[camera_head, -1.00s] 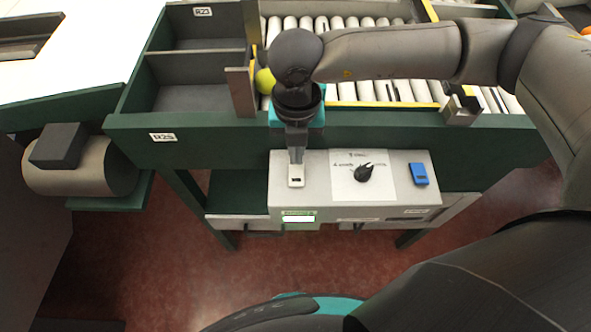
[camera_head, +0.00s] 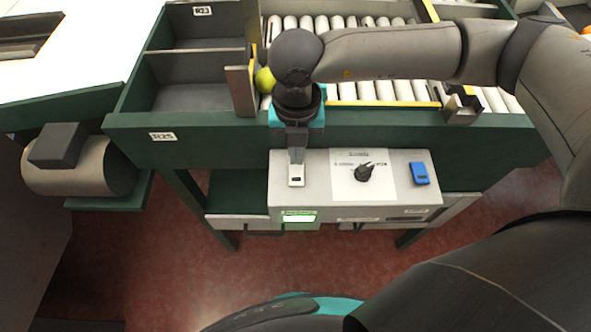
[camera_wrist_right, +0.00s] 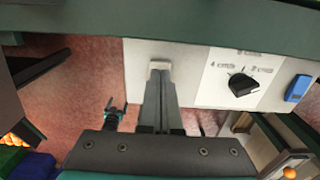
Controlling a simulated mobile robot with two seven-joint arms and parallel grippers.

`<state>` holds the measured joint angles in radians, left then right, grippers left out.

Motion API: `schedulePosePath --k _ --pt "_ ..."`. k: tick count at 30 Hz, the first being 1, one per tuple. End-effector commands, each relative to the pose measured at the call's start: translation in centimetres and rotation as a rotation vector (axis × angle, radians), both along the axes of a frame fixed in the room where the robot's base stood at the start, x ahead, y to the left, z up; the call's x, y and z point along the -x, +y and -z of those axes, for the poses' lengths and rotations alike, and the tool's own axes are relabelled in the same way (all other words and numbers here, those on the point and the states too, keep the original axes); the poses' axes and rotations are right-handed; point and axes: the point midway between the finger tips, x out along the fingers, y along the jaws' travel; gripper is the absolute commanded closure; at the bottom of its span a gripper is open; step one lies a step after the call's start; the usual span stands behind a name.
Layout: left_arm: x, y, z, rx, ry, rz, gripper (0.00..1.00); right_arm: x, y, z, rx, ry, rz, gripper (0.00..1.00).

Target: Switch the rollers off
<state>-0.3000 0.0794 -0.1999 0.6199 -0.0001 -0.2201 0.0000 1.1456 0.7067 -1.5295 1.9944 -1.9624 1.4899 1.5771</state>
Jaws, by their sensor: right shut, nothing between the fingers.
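The grey control box (camera_head: 330,195) is on the front of the green roller frame. A pale switch (camera_head: 296,182) is at its left end and also shows in the right wrist view (camera_wrist_right: 159,65). My right gripper (camera_head: 296,161) is shut and empty, pointing down at this switch. In the right wrist view its fingertips (camera_wrist_right: 160,75) overlap the switch's near edge; whether they touch it I cannot tell. The white rollers (camera_head: 375,92) lie behind the box. My left gripper is not in view.
A black dial (camera_head: 364,172) sits mid-box, and a blue switch (camera_head: 419,173) is to its right. A small lit green display (camera_head: 299,216) is on the box's front. A yellow-green ball (camera_head: 264,80) lies by the divider, left of my right wrist.

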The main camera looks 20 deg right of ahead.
Motion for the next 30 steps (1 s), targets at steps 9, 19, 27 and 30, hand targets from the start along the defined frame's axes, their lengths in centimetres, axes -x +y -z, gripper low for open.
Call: schedulePosePath --k 9,19,27,30 --pt "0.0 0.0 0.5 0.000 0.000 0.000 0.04 0.0 0.0 0.6 0.000 0.000 0.000 1.00" --pt "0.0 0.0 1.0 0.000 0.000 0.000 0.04 0.0 0.0 1.1 0.000 0.000 0.000 1.00" --pt "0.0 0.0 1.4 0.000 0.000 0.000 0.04 0.0 0.0 1.5 0.000 0.000 0.000 1.00" --pt "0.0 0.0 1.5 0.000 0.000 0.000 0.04 0.0 0.0 1.6 0.000 0.000 0.000 1.00"
